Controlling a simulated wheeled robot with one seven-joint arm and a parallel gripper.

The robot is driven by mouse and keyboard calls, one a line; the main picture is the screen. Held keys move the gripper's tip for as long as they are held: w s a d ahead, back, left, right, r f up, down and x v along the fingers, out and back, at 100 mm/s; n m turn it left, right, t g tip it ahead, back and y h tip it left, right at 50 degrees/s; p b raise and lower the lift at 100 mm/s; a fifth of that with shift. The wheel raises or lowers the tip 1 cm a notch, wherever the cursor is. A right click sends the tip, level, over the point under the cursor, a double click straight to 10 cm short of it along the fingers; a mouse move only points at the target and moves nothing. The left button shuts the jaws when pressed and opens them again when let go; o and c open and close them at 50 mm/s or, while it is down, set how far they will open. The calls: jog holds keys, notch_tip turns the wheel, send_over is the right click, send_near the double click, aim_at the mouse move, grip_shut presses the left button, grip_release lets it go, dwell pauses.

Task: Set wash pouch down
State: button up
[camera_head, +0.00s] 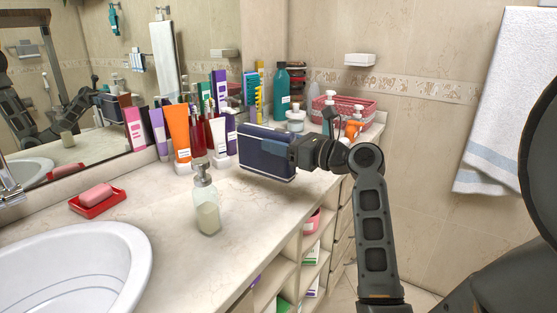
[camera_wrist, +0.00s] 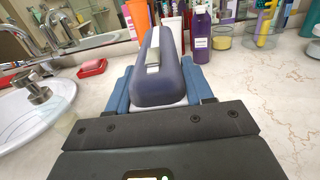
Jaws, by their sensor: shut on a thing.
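The wash pouch (camera_head: 266,152) is a dark blue box-like bag, held in the head view over the counter near its front edge. It also shows in the wrist view (camera_wrist: 157,75), with a grey strip along its top. My gripper (camera_head: 292,153) is shut on it, with a blue finger on each side of the pouch in the wrist view (camera_wrist: 160,92). The marble countertop (camera_head: 160,235) lies below. The pouch's underside is hidden in the wrist view, and I cannot tell whether it touches the counter.
A soap dispenser (camera_head: 206,200) stands left of the pouch. Several tubes and bottles, including an orange tube (camera_head: 178,133), line the mirror. A red soap dish (camera_head: 97,203) and sink (camera_head: 75,265) are at left. A pink basket (camera_head: 343,106) is behind. The counter's front middle is clear.

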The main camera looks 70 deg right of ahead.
aim_at(279, 158)
jog(key=shift+f+b, duration=0.35)
jog(key=shift+f, duration=1.65)
jog(key=shift+f, duration=0.15)
jog(key=o, duration=1.1)
jog(key=v, duration=1.2)
